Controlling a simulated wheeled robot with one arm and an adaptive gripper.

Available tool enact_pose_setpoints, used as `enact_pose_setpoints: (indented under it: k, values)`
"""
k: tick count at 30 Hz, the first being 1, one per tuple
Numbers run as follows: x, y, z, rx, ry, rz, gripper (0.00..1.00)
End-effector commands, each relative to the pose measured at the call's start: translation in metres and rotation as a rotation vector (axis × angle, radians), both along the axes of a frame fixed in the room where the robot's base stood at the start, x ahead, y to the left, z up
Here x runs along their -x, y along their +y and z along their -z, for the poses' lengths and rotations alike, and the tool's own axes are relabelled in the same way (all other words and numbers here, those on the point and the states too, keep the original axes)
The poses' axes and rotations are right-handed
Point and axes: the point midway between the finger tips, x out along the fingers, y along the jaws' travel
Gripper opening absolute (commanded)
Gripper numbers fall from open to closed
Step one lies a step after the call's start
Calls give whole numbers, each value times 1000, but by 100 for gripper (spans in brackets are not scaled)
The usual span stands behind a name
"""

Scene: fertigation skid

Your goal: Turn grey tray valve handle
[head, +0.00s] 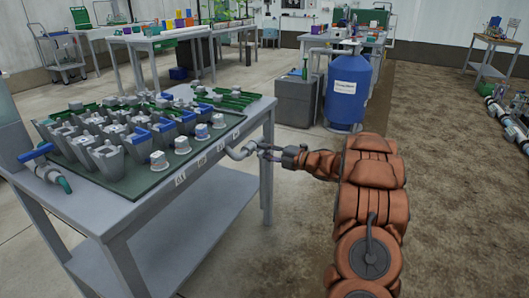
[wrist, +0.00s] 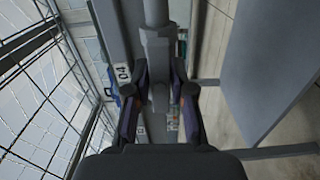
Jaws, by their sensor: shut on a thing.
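The grey tray valve (head: 241,151) sticks out from the right edge of the grey table, as a bent grey pipe. My gripper (head: 268,150) reaches it from the right, at about table-top height. In the wrist view my gripper (wrist: 160,88) has one finger on each side of the grey handle (wrist: 159,97), which hangs below a grey pipe body (wrist: 157,45). The fingers are shut on the handle. The handle's exact turn angle is hard to tell in the head view, where the fingers partly cover it.
A green tray (head: 133,190) with grey pots and blocks covers the table (head: 105,222). A blue-handled valve (head: 38,153) is at the table's left end. A blue tank (head: 348,90) and a grey cabinet (head: 296,103) stand behind my arm.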

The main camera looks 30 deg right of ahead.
Motion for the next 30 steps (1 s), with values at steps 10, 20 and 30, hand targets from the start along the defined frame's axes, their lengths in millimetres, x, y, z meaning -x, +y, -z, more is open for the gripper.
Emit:
enact_pose_setpoints:
  k: [10,20,30]
  values:
    - [0,1,0,-5,4,-1,0]
    - [0,1,-5,-108,66,-2,0]
    - [1,1,-7,-363,221,-2,0]
